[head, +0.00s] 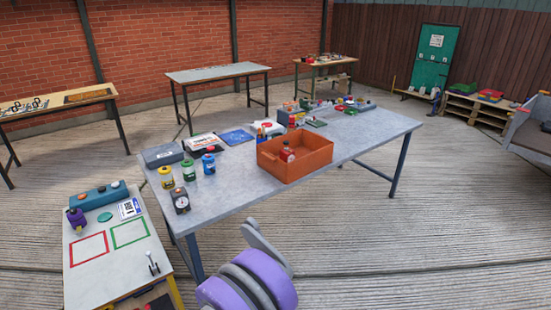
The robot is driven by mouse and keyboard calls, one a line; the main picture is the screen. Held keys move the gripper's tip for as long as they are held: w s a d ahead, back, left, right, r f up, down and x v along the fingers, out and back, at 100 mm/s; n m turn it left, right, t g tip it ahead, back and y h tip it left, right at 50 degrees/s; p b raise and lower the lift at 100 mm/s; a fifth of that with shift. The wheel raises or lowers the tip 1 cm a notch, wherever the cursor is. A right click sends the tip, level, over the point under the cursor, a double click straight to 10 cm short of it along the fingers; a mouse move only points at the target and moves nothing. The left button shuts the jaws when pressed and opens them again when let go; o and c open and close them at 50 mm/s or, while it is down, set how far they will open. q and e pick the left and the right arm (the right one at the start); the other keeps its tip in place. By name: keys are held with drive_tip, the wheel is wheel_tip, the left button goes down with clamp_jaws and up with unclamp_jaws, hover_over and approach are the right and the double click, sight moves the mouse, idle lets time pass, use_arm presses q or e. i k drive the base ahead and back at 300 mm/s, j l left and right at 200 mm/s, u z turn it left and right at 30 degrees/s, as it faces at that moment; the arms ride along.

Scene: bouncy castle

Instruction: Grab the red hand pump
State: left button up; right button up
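A small red item with a pale top (287,153) stands inside the orange crate (296,166) on the large grey table. It may be the red hand pump, but it is too small to be sure, and the crate's front wall hides its lower part. A purple and grey part of one of my arms shows at the bottom middle, in front of the table. I cannot make out gripper fingers on it, and nothing is seen held.
The grey table (237,200) also bears yellow, green and blue jars (208,164), a dark gauge (181,201) and small items at the back. A low table (100,268) with red and green outlined squares stands at left. The floor at right front is clear.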

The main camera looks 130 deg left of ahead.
sight(287, 157)
drive_tip(key=u, duration=4.35)
drive_tip(key=i+l+z, duration=0.25)
drive_tip(key=i+z, duration=0.2)
drive_tip(key=i, duration=0.65)
drive_tip(key=i+j+z, duration=0.2)
drive_tip(key=i+z, duration=0.25)
drive_tip(key=i, duration=0.65)
drive_tip(key=i+l+u, duration=0.2)
drive_tip(key=i, duration=0.25)
drive_tip(key=i+l+u, duration=0.2)
drive_tip(key=i, duration=0.25)
drive_tip(key=i+l+u, duration=0.2)
drive_tip(key=i, duration=0.25)
drive_tip(key=i+l+u, duration=0.15)
drive_tip(key=u, duration=0.3)
drive_tip(key=i+l+u, duration=0.2)
drive_tip(key=u, duration=0.3)
drive_tip(key=i+l+u, duration=0.15)
drive_tip(key=l+u, duration=0.15)
drive_tip(key=u, duration=0.15)
